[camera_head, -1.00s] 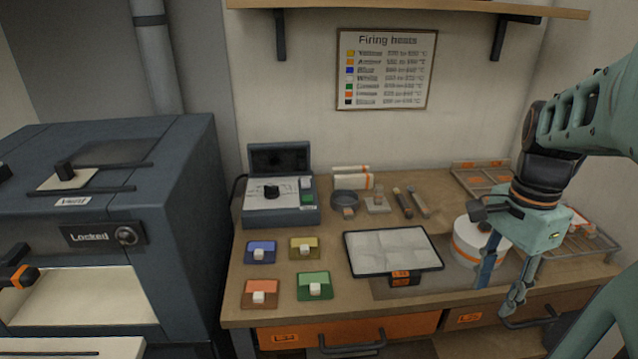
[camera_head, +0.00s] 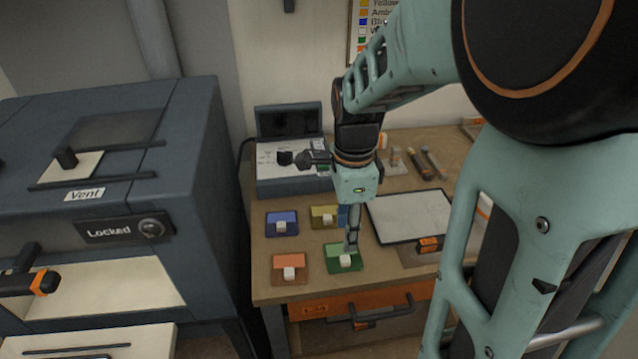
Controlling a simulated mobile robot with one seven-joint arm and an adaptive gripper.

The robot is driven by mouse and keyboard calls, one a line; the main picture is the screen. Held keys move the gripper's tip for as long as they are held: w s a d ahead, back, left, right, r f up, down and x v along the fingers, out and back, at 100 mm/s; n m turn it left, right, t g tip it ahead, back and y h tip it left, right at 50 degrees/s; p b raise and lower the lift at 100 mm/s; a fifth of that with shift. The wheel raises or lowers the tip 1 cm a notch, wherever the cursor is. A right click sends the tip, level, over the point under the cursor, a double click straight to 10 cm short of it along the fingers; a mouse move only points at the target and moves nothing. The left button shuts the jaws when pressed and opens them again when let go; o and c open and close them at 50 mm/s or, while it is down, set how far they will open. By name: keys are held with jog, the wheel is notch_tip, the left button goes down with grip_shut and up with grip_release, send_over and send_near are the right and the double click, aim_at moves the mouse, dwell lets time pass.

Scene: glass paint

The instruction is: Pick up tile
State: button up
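Several coloured tiles, each with a white knob, lie on the wooden bench (camera_head: 270,291) at its left front. They are a blue tile (camera_head: 283,228), a yellow tile (camera_head: 317,212), an orange tile (camera_head: 283,268) and a green tile (camera_head: 333,267). My gripper (camera_head: 349,247) points down at the green tile, its fingertips just behind and above the white knob (camera_head: 345,260). The fingers overlap in this view, so I cannot tell how far apart they are or whether they touch the knob. The yellow tile's right side is partly hidden by my gripper.
A framed white panel (camera_head: 410,215) lies to the right of my gripper. A grey control box (camera_head: 275,165) stands behind the tiles. The kiln-like cabinet (camera_head: 120,200), marked Locked, is at left. My arm hides the bench's right side.

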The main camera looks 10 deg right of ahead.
aim_at(348, 258)
notch_tip(348, 258, down, 3)
jog(key=shift+f, duration=0.15)
jog(key=f, duration=0.4)
jog(key=shift+s+d+f, duration=0.1)
jog(key=shift+s+d, duration=0.2)
jog(key=shift+d, duration=0.05)
jog(key=shift+f, duration=0.5)
grip_shut()
